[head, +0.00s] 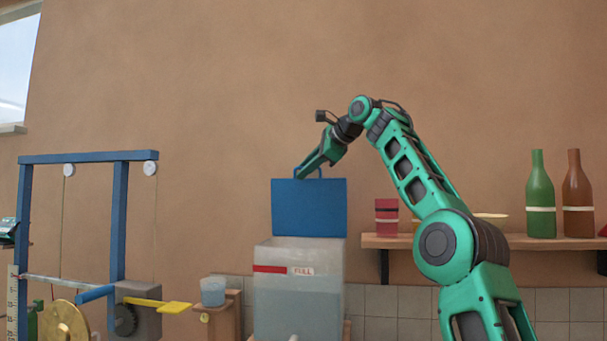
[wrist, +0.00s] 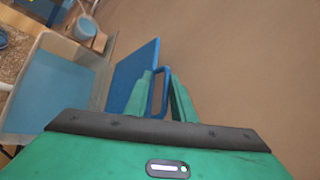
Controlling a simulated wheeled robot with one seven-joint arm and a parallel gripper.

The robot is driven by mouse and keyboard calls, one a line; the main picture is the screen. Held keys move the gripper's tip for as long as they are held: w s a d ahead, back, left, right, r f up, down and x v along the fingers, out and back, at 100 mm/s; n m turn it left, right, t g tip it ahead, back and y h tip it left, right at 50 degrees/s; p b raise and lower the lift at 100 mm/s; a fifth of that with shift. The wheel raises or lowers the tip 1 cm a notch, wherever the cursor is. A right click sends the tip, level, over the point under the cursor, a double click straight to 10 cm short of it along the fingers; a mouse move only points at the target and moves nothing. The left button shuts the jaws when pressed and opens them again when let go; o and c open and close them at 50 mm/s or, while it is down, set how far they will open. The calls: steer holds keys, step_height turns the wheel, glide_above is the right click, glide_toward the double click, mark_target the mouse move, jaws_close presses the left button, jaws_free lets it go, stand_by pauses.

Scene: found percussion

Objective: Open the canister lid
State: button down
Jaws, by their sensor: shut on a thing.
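The canister (head: 322,262) is a translucent box with a red stripe and a "FULL" label, partly filled with bluish liquid. Its blue lid (head: 310,208) stands swung up, about upright, above the canister's top. My gripper (head: 306,172) is at the lid's upper edge. In the wrist view the fingers of my gripper (wrist: 162,92) are on both sides of the blue loop handle (wrist: 157,100), shut on it. The lid also shows there edge-on (wrist: 132,68). The open canister (wrist: 92,62), with the liquid in view, is to the left.
A blue frame (head: 118,215) with pulleys, a brass disc (head: 64,322) and a yellow paddle (head: 160,305) stand at left. A small cup (head: 213,291) sits on a wooden post beside the canister. A shelf (head: 455,243) at right holds bottles and a red cup (head: 387,217).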

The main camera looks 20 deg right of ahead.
steer(key=shift+a+f, duration=0.1)
steer(key=shift+f, duration=0.05)
steer(key=c, duration=1.9)
jaws_free()
steer(key=shift+w+a, duration=0.1)
steer(key=shift+w, duration=0.05)
steer(key=v, duration=1)
steer(key=shift+d+r, duration=0.2)
steer(key=shift+r, duration=0.15)
steer(key=shift+s, duration=0.25)
